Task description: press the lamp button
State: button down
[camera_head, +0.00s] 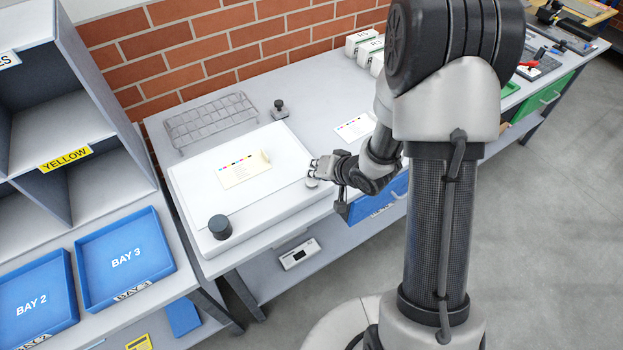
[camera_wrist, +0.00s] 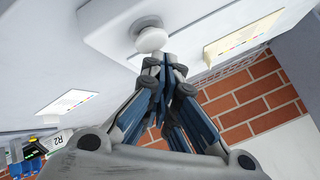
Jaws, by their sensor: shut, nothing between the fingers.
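The lamp button is a small round white cap in a grey collar. In the wrist view the button (camera_wrist: 151,40) sits just beyond my fingertips. In the head view the button (camera_head: 312,183) is at the right edge of the white light box (camera_head: 270,212), partly covered by my gripper. My gripper (camera_head: 316,170) is shut and empty, its fingertips close to the button. In the wrist view the closed fingers of my gripper (camera_wrist: 162,62) point at the cap. I cannot tell whether they touch it.
A printed sheet (camera_head: 242,170) and a dark round knob (camera_head: 220,227) are on the light box. A wire rack (camera_head: 210,120) and small stamp-like object (camera_head: 280,109) stand behind it. Another sheet (camera_head: 355,127) lies to the right. Blue trays (camera_head: 125,260) are at left.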

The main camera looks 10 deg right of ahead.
dwell(0.4)
jog(key=shift+f, duration=0.45)
jog(key=shift+r, duration=0.15)
jog(key=shift+r+p, duration=0.3)
jog(key=shift+p, duration=0.05)
notch_tip(320, 180, up, 6)
jog(key=p, duration=0.6)
dwell(0.4)
